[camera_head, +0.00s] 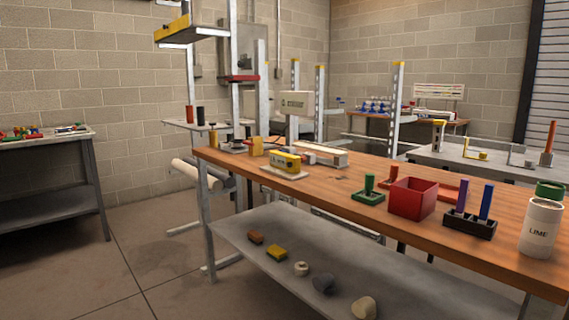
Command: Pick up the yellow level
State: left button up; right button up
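A yellow block-like body with small dark lettering (285,161), which may be the yellow level, rests on a pale flat base (293,175) near the left end of the wooden workbench (330,190). The lettering is too small to read. Neither of my grippers shows in the head view.
A red box (412,198), a green holder (368,192), a dark rack with purple and blue sticks (470,223) and a white "LIME" canister (540,228) occupy the bench's right half. A side table (50,140) stands left. Floor (150,255) between is clear.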

aim_at(279, 159)
jog(key=z, duration=0.25)
jog(key=i+j+z, duration=0.25)
jog(key=z, duration=0.2)
jog(key=i+j+z, duration=0.2)
jog(key=j+z, duration=0.3)
jog(key=i+j+z, duration=0.1)
jog(key=j, duration=0.25)
jog(key=i+j+z, duration=0.1)
jog(key=j, duration=0.25)
jog(key=i+j+z, duration=0.1)
jog(key=j, duration=0.25)
jog(key=i+j, duration=0.1)
jog(key=j, duration=0.45)
jog(key=i+j+z, duration=0.1)
jog(key=j, duration=0.45)
